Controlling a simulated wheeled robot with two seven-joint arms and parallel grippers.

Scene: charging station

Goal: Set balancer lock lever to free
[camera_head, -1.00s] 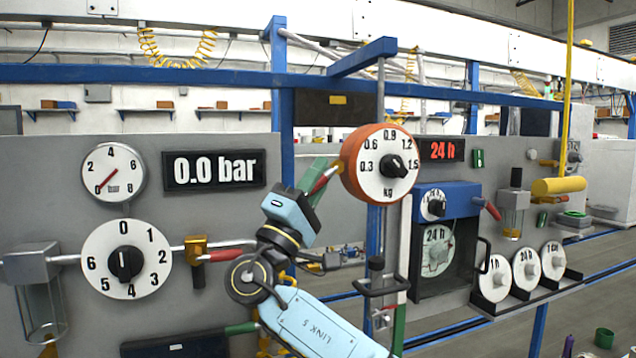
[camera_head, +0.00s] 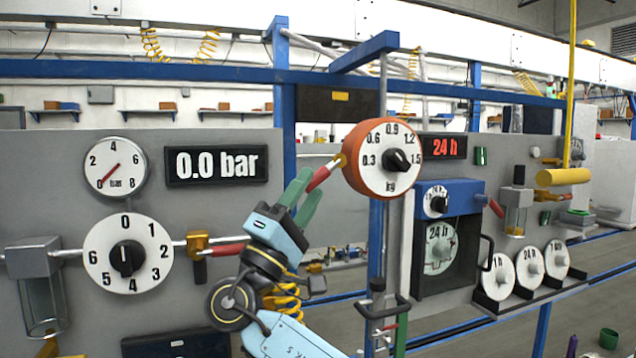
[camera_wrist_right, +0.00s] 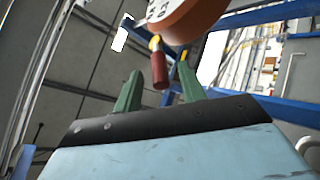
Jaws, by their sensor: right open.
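The balancer is an orange drum with a white kg dial (camera_head: 388,160), hanging on a vertical rod. Its lock lever has a red grip (camera_head: 319,178) that slants down and left from a yellow pivot at the drum's left side. My right gripper (camera_head: 308,186) has two green fingers, open, just below and left of the lever. In the right wrist view the red grip (camera_wrist_right: 160,72) appears between the spread fingertips (camera_wrist_right: 160,80). I cannot tell whether a finger touches it. My left gripper is not in view.
Left of my arm is a grey panel with a pressure gauge (camera_head: 115,167), a numbered dial (camera_head: 128,253) and a red-handled valve (camera_head: 197,244). A blue post stands behind the balancer.

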